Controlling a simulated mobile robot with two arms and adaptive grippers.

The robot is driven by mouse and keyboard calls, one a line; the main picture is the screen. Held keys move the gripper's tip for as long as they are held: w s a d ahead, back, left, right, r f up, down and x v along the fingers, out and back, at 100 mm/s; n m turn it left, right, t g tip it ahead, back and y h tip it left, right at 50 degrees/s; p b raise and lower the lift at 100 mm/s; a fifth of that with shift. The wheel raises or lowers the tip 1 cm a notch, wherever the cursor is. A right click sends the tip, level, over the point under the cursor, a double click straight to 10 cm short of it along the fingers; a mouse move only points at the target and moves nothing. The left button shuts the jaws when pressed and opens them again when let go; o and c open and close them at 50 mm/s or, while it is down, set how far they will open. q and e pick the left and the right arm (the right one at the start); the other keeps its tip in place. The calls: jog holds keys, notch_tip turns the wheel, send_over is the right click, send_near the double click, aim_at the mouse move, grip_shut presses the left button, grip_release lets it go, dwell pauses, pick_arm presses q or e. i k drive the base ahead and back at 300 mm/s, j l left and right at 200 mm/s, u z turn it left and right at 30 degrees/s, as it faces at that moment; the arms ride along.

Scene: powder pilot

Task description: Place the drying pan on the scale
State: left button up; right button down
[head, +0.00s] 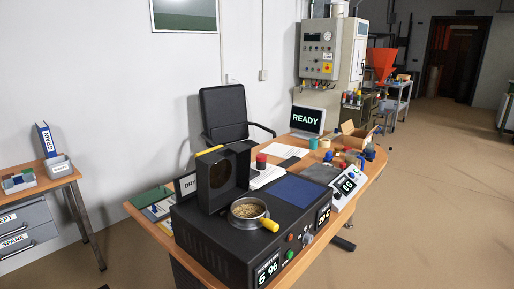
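The drying pan (243,210) is a round metal pan with a yellow handle (270,225), holding a tan grainy material. It sits on top of a black unit (222,237), in front of its raised lid (224,178). I cannot tell how deep it sits in the unit. A pale device with a lit display (347,184) and a dark flat top (319,173) stands to the right behind the black unit and looks like the scale. Its top looks bare. Neither of my grippers is in view.
The wooden desk (371,176) also carries a laptop reading READY (307,119), papers, a cardboard box (357,136) and several small jars. A chair (225,114) stands behind it. A side table (40,187) is at left. The floor at right is clear.

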aim_at(248, 211)
jog(key=i+j+z, duration=0.1)
jog(key=z, duration=0.35)
jog(key=j+z, duration=0.2)
jog(key=z, duration=0.25)
jog(key=i+j+z, duration=0.1)
jog(key=j+z, duration=0.3)
jog(key=j, duration=0.6)
jog(key=j+z, duration=0.4)
jog(key=j, duration=1.55)
jog(key=k+j, duration=0.15)
jog(key=j, duration=0.7)
jog(key=z, duration=0.05)
